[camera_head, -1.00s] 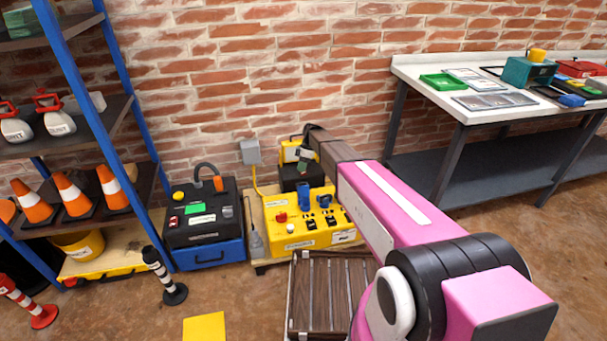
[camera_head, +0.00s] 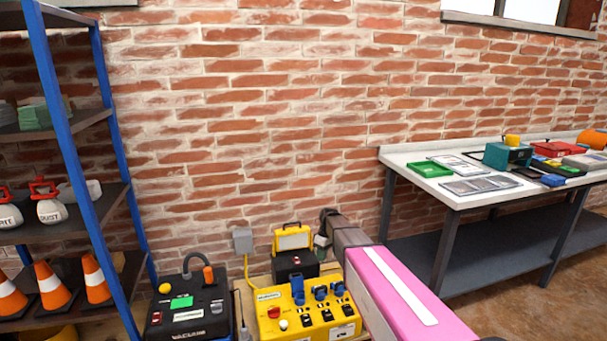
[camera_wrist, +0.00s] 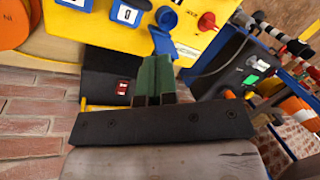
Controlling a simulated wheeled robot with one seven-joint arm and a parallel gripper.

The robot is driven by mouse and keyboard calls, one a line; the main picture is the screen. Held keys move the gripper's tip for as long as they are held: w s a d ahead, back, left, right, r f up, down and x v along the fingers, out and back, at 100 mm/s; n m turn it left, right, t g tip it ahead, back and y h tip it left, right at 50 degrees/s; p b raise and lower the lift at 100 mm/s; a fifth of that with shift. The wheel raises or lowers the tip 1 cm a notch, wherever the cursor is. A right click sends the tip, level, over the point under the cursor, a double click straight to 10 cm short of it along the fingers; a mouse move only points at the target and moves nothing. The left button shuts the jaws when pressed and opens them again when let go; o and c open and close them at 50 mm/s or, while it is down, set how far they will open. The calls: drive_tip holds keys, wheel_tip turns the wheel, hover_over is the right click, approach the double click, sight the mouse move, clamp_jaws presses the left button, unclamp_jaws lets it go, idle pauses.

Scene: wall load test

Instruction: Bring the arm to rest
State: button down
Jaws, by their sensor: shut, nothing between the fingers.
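My arm reaches in from the lower right of the head view, its pink link in front and its greyish-brown forearm ending near the brick wall. My gripper (camera_head: 321,241) is small and partly hidden there, at the right edge of a black case with a yellow raised part (camera_head: 293,238). In the wrist view my gripper (camera_wrist: 154,82) shows as two green fingers close together, with nothing seen between them. The fingers overlap the black case (camera_wrist: 104,84) in that picture; I cannot tell whether they touch it.
A yellow control box (camera_head: 300,315) with blue-covered sockets stands below the forearm. A black vacuum unit (camera_head: 188,312) is left of it. A blue-post shelf (camera_head: 78,165) with cones stands at left, a loaded workbench (camera_head: 450,197) at right. A grey wall socket (camera_head: 242,241) feeds a yellow cable.

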drive_tip(key=s+d+r+m+t+h, duration=0.1)
drive_tip(key=s+d+m, duration=0.4)
drive_tip(key=s, duration=0.7)
drive_tip(key=s+d+r+m+t+h, duration=0.1)
drive_tip(key=s+d+r+m, duration=0.3)
drive_tip(key=s, duration=0.7)
drive_tip(key=d+m, duration=0.2)
drive_tip(key=shift+s+d+r+t, duration=0.15)
drive_tip(key=shift+s+d+t, duration=0.15)
drive_tip(key=shift+s+d, duration=0.1)
